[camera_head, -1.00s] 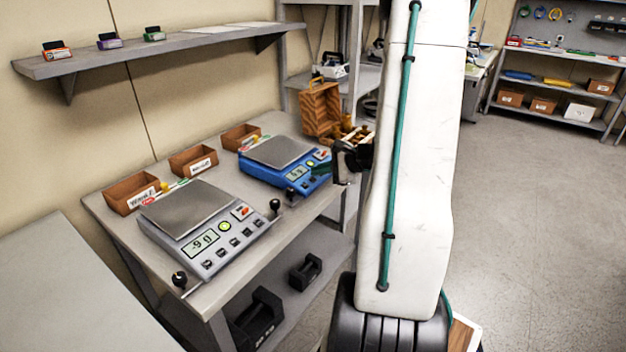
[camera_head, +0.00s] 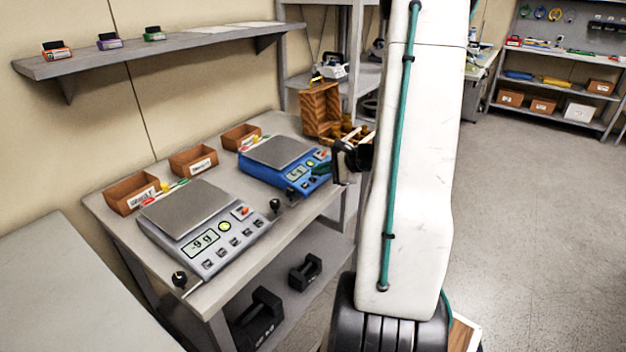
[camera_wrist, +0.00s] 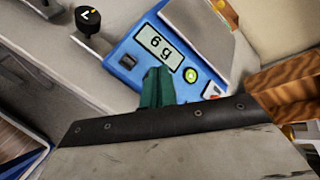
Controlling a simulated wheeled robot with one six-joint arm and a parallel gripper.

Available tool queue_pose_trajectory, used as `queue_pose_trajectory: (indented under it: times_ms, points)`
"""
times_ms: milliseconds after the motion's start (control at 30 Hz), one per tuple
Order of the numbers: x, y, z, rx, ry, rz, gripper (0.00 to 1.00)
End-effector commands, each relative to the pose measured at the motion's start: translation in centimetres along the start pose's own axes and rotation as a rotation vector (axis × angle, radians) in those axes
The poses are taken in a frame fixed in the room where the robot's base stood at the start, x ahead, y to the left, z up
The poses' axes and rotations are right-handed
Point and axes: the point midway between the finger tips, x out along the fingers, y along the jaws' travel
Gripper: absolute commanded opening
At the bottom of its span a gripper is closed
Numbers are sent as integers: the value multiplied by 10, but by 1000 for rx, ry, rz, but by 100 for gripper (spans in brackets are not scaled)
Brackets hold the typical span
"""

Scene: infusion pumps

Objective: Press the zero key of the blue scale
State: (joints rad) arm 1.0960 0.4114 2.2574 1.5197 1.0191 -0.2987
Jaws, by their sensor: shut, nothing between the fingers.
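The blue scale (camera_head: 285,167) stands on the table with a grey weighing plate and a front panel with a display and keys. In the wrist view the blue scale (camera_wrist: 131,61) fills the upper middle. Its display (camera_wrist: 159,46) seems to read "6 g", and a yellow-green round key (camera_wrist: 191,74) lies to the right of the display. My gripper (camera_wrist: 157,72) is shut and empty, its green fingers over the front panel just below the display. The fingers and gripper body hide part of the key row. I cannot tell whether the fingertips touch the panel.
A grey scale (camera_head: 190,210) stands to the left on the same table. Small brown bins (camera_head: 193,161) line the back. A wooden box (camera_head: 321,108) is behind the blue scale. A black knob (camera_wrist: 88,18) stands beside the scale's front edge.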

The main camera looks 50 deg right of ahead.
Motion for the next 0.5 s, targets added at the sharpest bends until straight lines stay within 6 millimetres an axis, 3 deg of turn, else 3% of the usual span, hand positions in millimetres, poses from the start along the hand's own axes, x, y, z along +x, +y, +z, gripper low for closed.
queue_pose_trajectory:
  times_ms: [500]
  points:
    - [6,4,-4,0,0,0,0]
